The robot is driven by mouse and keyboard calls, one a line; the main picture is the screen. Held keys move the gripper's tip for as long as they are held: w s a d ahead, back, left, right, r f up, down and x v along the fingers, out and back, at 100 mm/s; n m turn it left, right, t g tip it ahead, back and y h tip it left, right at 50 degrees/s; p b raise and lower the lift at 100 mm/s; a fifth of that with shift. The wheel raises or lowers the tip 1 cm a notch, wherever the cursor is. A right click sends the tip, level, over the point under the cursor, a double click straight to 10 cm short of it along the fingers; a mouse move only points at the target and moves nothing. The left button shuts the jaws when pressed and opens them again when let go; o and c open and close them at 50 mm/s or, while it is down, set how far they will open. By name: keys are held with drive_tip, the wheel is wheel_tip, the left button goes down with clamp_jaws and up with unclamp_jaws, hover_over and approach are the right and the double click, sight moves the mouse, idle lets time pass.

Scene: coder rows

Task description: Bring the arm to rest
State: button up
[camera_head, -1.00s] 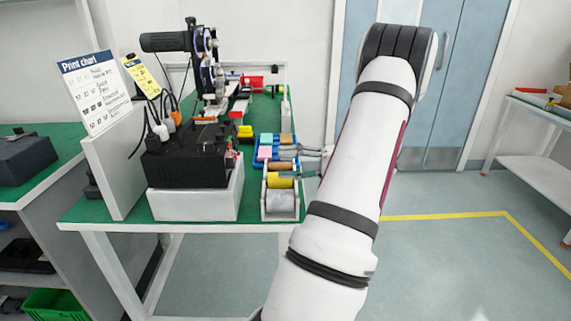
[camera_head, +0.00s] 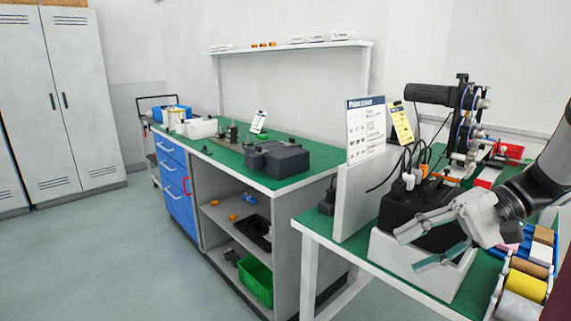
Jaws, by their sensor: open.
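My arm reaches in from the right edge of the head view. My gripper (camera_head: 412,248) points left, with its two fingers spread apart and nothing between them. It shows in front of the white block (camera_head: 432,272) that carries a black machine (camera_head: 408,212) on the green-topped table. I cannot tell how far the fingers are from the block.
A tray of coloured rolls (camera_head: 527,284) lies below my wrist. A printed chart board (camera_head: 366,130) and a reel machine (camera_head: 466,125) stand on the same table. A second bench (camera_head: 325,160) with a grey box (camera_head: 277,158) is left. Open floor (camera_head: 130,240) lies at far left.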

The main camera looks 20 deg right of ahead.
drive_tip(key=s+a+n+g+h, duration=0.3)
drive_tip(key=s+a+g+h, duration=0.15)
drive_tip(key=a, duration=0.85)
drive_tip(key=s+a+n+t+h, duration=0.2)
drive_tip(key=s+a+n+h, duration=0.3)
drive_tip(key=s, duration=0.5)
wheel_tip(320, 180, up, 16)
drive_tip(key=d+t+p, duration=0.1)
drive_tip(key=t+p, duration=0.1)
drive_tip(key=p, duration=1.4)
drive_tip(key=shift+r+h, duration=0.15)
drive_tip(key=shift+h, duration=0.3)
